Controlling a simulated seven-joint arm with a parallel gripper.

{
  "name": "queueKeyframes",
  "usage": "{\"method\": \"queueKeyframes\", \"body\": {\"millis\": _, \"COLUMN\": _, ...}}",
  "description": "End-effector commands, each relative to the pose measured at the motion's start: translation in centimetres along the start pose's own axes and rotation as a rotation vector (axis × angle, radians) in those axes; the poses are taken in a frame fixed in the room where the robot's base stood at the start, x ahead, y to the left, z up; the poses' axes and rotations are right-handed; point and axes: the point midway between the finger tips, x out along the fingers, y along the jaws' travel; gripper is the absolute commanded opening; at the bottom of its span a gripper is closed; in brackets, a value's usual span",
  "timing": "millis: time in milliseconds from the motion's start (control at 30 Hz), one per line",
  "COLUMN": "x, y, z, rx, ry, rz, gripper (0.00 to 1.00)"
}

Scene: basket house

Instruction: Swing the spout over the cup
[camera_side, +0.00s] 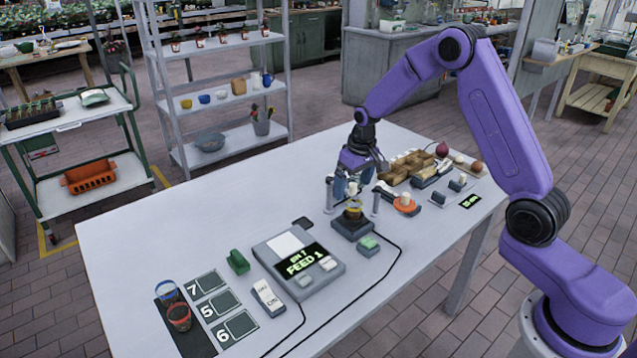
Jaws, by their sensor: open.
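My gripper (355,182), with dark blue-grey fingers, is open and points down over a small dark device (352,228) near the middle of the table. A small pale knob or block (352,189) shows between or just below the fingers; I cannot tell whether they touch it. An amber-looking vessel (353,211) sits on the device, between two grey posts. I cannot make out which part is the spout. Two small dark cups, one blue-rimmed (168,291) and one red-rimmed (179,317), stand on a black strip at the table's left front, far from my gripper.
A display box (299,264) reading "FEED 1" stands left of the device, with a green block (238,262) beside it. A green-topped button box (368,245) and cables lie in front. The table's back left is clear.

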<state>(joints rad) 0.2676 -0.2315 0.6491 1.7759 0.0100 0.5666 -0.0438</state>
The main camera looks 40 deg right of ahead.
Motion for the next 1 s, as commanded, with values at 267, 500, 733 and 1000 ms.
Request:
{"method": "queueKeyframes", "body": {"millis": 267, "x": -1.0, "y": 0.0, "z": -0.2, "rx": 0.0, "ry": 0.003, "rz": 0.0, "gripper": 0.96}}
{"method": "queueKeyframes", "body": {"millis": 500, "x": -2.6, "y": 0.0, "z": -0.4, "rx": 0.0, "ry": 0.002, "rz": 0.0, "gripper": 0.96}}
{"method": "queueKeyframes", "body": {"millis": 733, "x": -4.1, "y": 0.0, "z": -0.7, "rx": 0.0, "ry": 0.002, "rz": 0.0, "gripper": 0.96}}
{"method": "queueKeyframes", "body": {"millis": 1000, "x": -6.0, "y": 0.0, "z": -1.0, "rx": -0.001, "ry": 0.002, "rz": 0.0, "gripper": 0.96}}
